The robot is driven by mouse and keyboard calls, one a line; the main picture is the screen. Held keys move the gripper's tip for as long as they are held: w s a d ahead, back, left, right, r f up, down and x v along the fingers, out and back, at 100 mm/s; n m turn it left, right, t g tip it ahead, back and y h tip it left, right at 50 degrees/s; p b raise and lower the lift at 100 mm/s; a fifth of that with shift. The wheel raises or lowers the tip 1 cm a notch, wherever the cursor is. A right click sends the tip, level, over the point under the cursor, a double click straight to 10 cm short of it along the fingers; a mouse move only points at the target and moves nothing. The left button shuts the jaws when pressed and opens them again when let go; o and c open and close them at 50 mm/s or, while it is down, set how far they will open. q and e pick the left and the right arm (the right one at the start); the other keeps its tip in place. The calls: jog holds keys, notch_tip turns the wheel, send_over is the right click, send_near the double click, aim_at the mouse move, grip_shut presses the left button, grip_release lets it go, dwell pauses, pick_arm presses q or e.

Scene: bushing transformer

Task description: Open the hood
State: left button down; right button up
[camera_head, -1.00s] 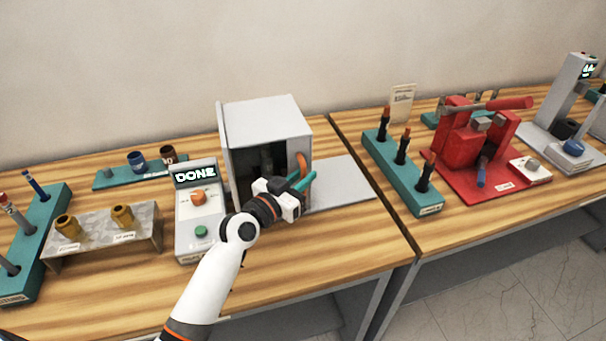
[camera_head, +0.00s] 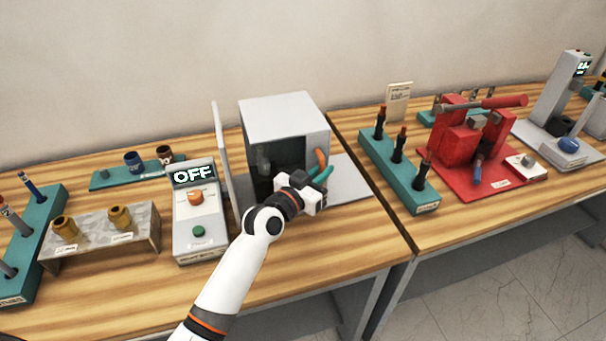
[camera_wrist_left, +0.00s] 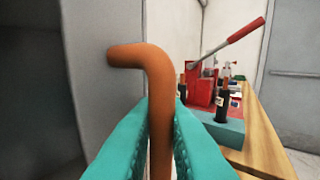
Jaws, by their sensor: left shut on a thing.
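The hood (camera_head: 286,107) is a light grey box with an open front, standing on a grey base at the middle of the table in the head view. An orange handle (camera_head: 321,158) is on its right side. My left gripper (camera_head: 322,175), with teal fingers, is shut on this handle; the left wrist view shows the handle (camera_wrist_left: 153,65) between both fingers. A thin upright panel (camera_head: 221,155) stands left of the hood, with a gap between them. A glass-like part (camera_head: 263,160) shows inside the dark opening. My right gripper is not in view.
A control box (camera_head: 196,220) reading OFF stands left of the hood. A teal holder (camera_head: 402,180) and a red press (camera_head: 462,145) stand to the right. Part of the grey base plate (camera_head: 350,185) is bare right of the hood.

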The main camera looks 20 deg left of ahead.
pick_arm(q)
jog(key=w+d, duration=0.6)
jog(key=d, duration=0.3)
jog(key=shift+d+b, duration=0.15)
jog(key=shift+b, duration=0.25)
jog(key=shift+w, duration=0.1)
jog(key=c, duration=1.8)
grip_release()
jog(key=b+v, duration=0.1)
jog(key=v, duration=1.1)
jog(key=shift+b, duration=0.3)
jog(key=shift+f, duration=0.1)
